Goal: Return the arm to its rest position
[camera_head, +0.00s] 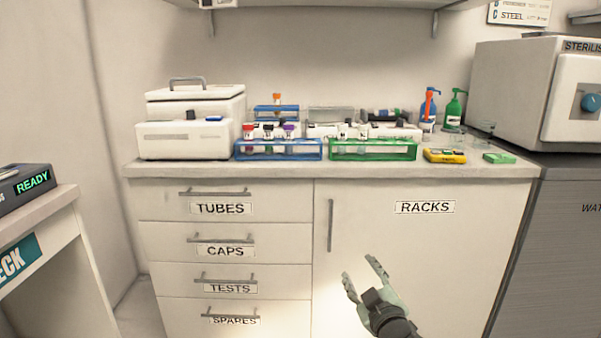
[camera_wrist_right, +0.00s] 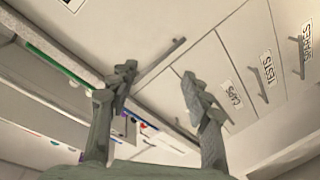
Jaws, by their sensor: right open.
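My right gripper (camera_head: 364,279) is open and empty, in front of the cabinet door labelled RACKS (camera_head: 424,207), below the counter top. In the right wrist view its two fingers (camera_wrist_right: 155,95) stand apart with nothing between them, and the drawer fronts and handles show behind. My left gripper is not in either view. In the head view a blue rack (camera_head: 278,156) holds several capped tubes and a green rack (camera_head: 373,157) stands to its right, both on the counter.
The counter (camera_head: 300,171) has drawers labelled TUBES, CAPS, TESTS and SPARES below it. A white box (camera_head: 183,140) stands at its left and a steriliser (camera_head: 506,90) at the right. A side desk with a READY device (camera_head: 28,187) is at far left. Floor shows between desk and drawers.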

